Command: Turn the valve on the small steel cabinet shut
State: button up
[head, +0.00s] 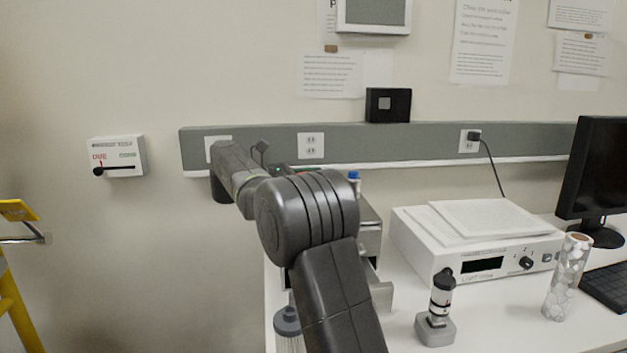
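The small steel cabinet (371,233) stands on the left part of the white bench, largely hidden behind my arm. A drawer-like steel part (381,292) juts out at its lower front. A small blue-capped piece (353,176) shows at its top, just behind my arm; I cannot tell whether it belongs to the valve. No valve handle can be made out, so its position is unclear. My arm rises from the bottom centre and bends back to the left in front of the wall. My gripper's fingers cannot be made out.
On the white bench (397,335) are a white instrument box (425,250) with papers, a small grey stand (437,328), a patterned cylinder (567,280), a monitor (600,165) and a keyboard (607,287). A wall box with a black lever (118,170) and a yellow ladder (15,300) are left.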

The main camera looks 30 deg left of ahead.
jog(key=shift+s+d+m+g+h, duration=0.1)
jog(key=shift+m+g+h, duration=0.6)
jog(key=shift+g+h, duration=0.1)
jog(key=shift+r, duration=0.1)
jog(key=o, duration=1)
jog(key=shift+c, duration=0.2)
jog(key=v, duration=0.2)
jog(key=b+v, duration=0.1)
jog(key=v, duration=0.2)
jog(key=shift+s+a+f, duration=0.2)
jog(key=shift+a+f, duration=0.1)
jog(key=shift+s+a+r+b, duration=0.1)
jog(key=shift+s+a+b, duration=0.4)
jog(key=shift+b, duration=0.6)
jog(key=shift+s+a+r, duration=0.1)
jog(key=shift+a+r, duration=0.05)
